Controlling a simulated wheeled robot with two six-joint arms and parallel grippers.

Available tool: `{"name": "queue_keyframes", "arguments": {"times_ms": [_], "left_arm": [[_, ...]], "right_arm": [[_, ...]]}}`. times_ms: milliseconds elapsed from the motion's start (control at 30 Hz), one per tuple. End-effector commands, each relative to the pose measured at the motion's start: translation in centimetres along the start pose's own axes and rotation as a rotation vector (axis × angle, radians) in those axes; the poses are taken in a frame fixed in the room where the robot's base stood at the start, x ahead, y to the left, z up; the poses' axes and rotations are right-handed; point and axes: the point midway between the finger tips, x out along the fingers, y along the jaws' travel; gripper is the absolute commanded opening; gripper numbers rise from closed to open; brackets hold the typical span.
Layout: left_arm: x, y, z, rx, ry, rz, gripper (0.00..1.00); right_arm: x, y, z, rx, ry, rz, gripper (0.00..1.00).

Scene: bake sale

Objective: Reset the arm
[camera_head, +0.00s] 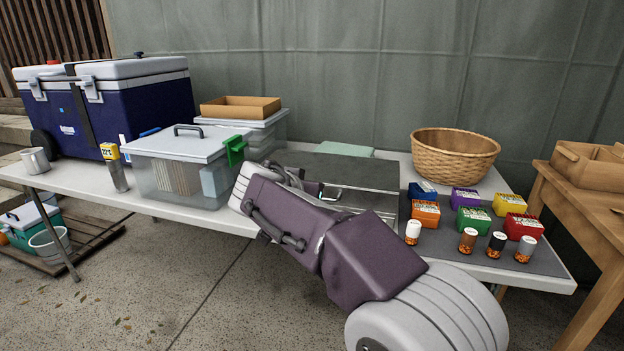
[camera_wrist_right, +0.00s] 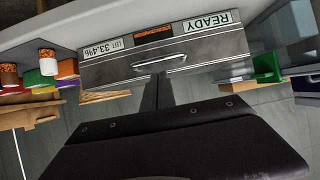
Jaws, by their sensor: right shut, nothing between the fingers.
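My right arm (camera_head: 370,255) reaches in from the lower right over the table's front edge. My right gripper (camera_wrist_right: 156,95) is shut and empty in the wrist view. A gap between fingertips and handle is hard to judge. In the head view my wrist hides the fingertips and part of the box front. My left gripper is not in view.
Left of my wrist are a clear lidded bin (camera_head: 180,147) and a blue cooler (camera_head: 115,108). Right of the box are several small coloured boxes, several jars, and a wicker basket (camera_head: 454,155). A wooden side table (camera_head: 571,213) stands at right.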

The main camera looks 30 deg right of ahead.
Motion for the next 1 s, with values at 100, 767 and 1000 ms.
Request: {"name": "queue_keyframes", "arguments": {"times_ms": [100, 767, 1000], "left_arm": [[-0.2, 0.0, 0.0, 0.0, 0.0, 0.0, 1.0], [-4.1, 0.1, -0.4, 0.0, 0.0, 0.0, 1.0], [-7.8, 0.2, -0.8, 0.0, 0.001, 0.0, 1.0]], "right_arm": [[-2.2, -0.1, 1.4, -0.003, 0.002, -0.006, 0.0], [-3.2, 1.5, 1.4, -0.028, -0.049, 0.077, 0.0], [-3.4, 5.0, 21.6, -0.309, -0.694, 0.049, 0.0]]}}
